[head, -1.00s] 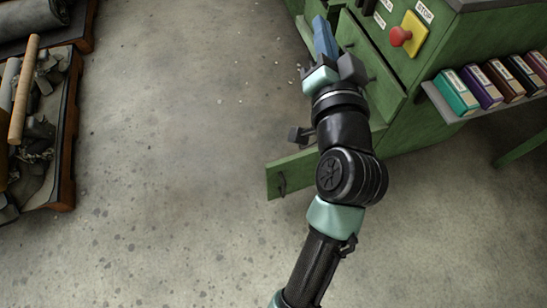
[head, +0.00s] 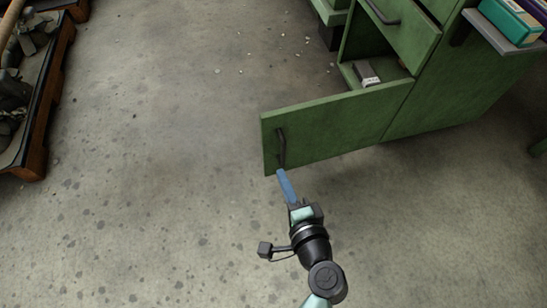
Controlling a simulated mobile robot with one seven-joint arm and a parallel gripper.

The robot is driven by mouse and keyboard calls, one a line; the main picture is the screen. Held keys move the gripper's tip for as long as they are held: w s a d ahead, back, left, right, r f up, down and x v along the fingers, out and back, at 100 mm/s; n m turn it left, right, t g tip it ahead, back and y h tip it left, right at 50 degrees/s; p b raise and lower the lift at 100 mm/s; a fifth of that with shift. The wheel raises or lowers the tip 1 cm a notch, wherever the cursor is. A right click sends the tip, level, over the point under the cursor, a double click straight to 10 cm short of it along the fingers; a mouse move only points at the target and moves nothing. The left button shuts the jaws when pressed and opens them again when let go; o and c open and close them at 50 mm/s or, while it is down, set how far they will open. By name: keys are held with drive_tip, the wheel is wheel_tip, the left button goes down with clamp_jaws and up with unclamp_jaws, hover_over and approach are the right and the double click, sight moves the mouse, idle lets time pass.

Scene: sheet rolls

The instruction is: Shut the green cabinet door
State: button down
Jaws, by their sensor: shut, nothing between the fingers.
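The green cabinet door (head: 335,132) stands swung wide open in the head view, hinged at its right side on the green cabinet (head: 450,95). A dark bar handle (head: 281,148) is fixed upright near the door's free left edge. My gripper (head: 283,175) is shut with nothing in it. Its blue fingertips are at the lower end of the handle in the picture; I cannot tell whether they touch it or the door.
Inside the open cabinet a small grey and white item (head: 367,74) lies on the bottom. A shelf (head: 505,33) with boxes juts out at upper right. A wooden pallet (head: 38,140) stands at left. The floor between is clear.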

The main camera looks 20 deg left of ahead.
drive_tip(key=b, duration=0.6)
approach(262, 130)
drive_tip(key=x, duration=0.5)
drive_tip(key=shift+f, duration=0.3)
drive_tip(key=shift+w+a+r, duration=0.1)
drive_tip(key=shift+w+a, duration=0.35)
drive_tip(key=shift+w, duration=0.15)
